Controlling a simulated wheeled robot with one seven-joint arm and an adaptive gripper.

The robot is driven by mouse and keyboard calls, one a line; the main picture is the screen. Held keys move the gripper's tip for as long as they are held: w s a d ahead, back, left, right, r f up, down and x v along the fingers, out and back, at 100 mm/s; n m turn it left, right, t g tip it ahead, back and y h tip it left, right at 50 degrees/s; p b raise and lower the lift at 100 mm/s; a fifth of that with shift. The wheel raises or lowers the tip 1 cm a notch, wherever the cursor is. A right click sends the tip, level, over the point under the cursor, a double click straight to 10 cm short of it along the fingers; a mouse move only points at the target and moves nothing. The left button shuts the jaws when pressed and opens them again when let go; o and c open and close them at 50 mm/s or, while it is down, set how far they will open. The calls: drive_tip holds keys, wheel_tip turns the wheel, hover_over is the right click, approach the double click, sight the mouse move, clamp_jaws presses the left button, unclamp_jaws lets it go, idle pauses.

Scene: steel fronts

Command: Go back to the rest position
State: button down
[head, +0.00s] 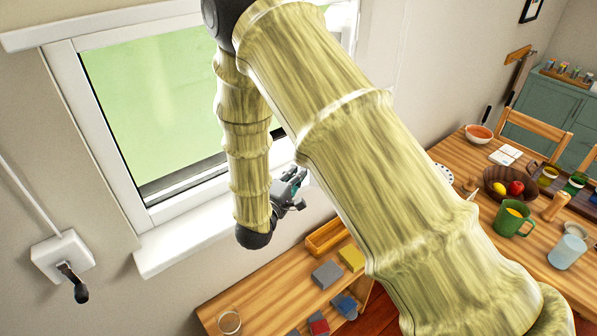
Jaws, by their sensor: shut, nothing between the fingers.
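My gripper (291,191) is in the head view near the middle, at the end of my bent arm. It hangs in front of the white window sill, above the low wooden bench. It is shut and nothing shows in it. It is apart from the objects below it. My upper arm crosses the picture from top middle to bottom right and hides part of the room behind it.
The wooden bench (262,290) bears a wooden tray (325,238), grey block (326,274), yellow block (351,257) and glass (229,322). A wooden table at right bears a fruit bowl (494,191), green mug (511,218) and cup (567,252). A window (160,100) stands behind my arm.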

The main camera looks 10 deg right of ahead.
drive_tip(key=v, duration=0.6)
drive_tip(key=s+d+f+m+g+y+b, duration=0.1)
drive_tip(key=s+d+f+g+y+b, duration=0.15)
drive_tip(key=f, duration=0.65)
drive_tip(key=s+d+f+m+g+y+b, duration=0.15)
drive_tip(key=s+f, duration=0.25)
drive_tip(key=f, duration=0.5)
drive_tip(key=s+d+f+m+g+y+b, duration=0.1)
drive_tip(key=s+d+f+m+y+b, duration=0.2)
drive_tip(key=f, duration=0.7)
drive_tip(key=s+d+f+m+g+y+b, duration=0.1)
drive_tip(key=s+f+g, duration=0.3)
drive_tip(key=s, duration=1)
drive_tip(key=s+d+f+m+g+y+b, duration=0.2)
drive_tip(key=s+f+m+g+y, duration=0.1)
drive_tip(key=s+f, duration=0.8)
drive_tip(key=s+m+g, duration=0.1)
drive_tip(key=s+g, duration=0.1)
drive_tip(key=s, duration=0.2)
drive_tip(key=shift+s+f+y+b, duration=0.25)
drive_tip(key=shift+y+b, duration=0.05)
drive_tip(key=shift+b, duration=0.05)
